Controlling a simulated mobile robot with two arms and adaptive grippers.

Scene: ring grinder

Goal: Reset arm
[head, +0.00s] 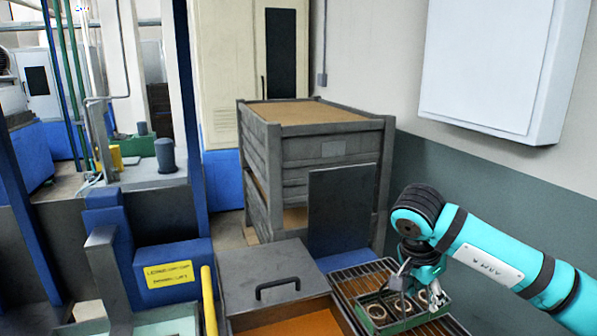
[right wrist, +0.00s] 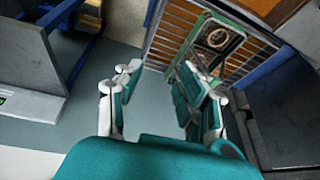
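My right gripper (head: 405,284) hangs at the end of my teal arm at the right of the head view, close to a green tray (head: 412,323) that holds several metal rings (head: 377,311). In the right wrist view my right gripper (right wrist: 161,70) has its two fingers spread apart, with nothing between them. The green tray (right wrist: 262,33) lies just beyond the right finger there, with a ring (right wrist: 218,38) in it. I cannot tell whether that finger touches the tray. My left gripper is in neither view.
The tray sits on a wire rack (head: 352,284). A grey lid with a handle (head: 277,287) is left of it, over an orange-brown surface. A grey crate stack (head: 333,150) stands behind. A white wall cabinet (head: 490,65) hangs above my arm. A yellow post (head: 209,300) stands at front.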

